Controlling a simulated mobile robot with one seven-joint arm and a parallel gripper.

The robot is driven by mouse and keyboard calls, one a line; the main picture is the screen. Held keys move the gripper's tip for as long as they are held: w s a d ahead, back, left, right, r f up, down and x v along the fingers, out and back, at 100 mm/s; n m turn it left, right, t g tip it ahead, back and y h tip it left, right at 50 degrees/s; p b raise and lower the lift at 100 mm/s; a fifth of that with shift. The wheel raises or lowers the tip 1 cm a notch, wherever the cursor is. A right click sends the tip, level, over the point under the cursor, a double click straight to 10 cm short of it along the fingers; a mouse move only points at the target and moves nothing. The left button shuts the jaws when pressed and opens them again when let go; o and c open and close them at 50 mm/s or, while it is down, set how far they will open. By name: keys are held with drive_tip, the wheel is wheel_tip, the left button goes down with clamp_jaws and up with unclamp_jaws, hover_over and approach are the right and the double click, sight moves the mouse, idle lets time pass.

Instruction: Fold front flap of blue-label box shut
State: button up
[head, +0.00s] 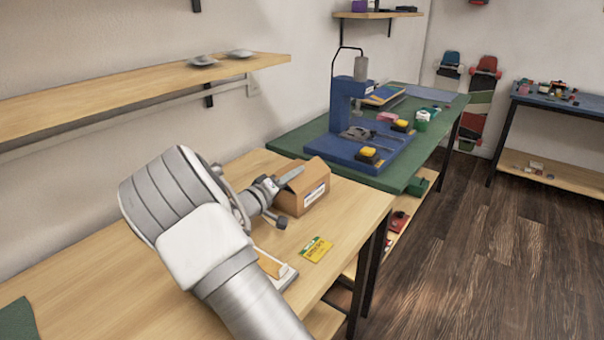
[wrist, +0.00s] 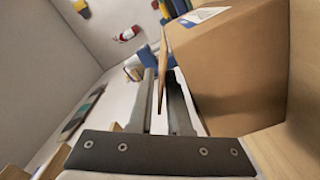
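The brown cardboard box (head: 311,180) with a white and blue label (head: 315,193) stands on the wooden table, just beyond my gripper (head: 285,182). In the wrist view the box (wrist: 243,70) fills the right side, its label (wrist: 199,16) near the top. A cardboard flap (wrist: 170,55) shows almost edge-on, standing out from the box. My gripper (wrist: 160,72) has its fingers apart, with the flap between them. A gap shows on the flap's left side; contact with the right finger is unclear. In the head view the gripper partly hides the box's near left side.
A yellow-green card (head: 316,249) and a white-edged item (head: 279,274) lie on the wooden table (head: 345,215) nearer the camera. A green-topped bench (head: 300,140) with a blue stand (head: 343,108) is behind the box. A shelf (head: 130,95) hangs on the left wall.

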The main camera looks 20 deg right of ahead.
sight(308, 174)
drive_tip(key=shift+x, duration=1.8)
clamp_jaws()
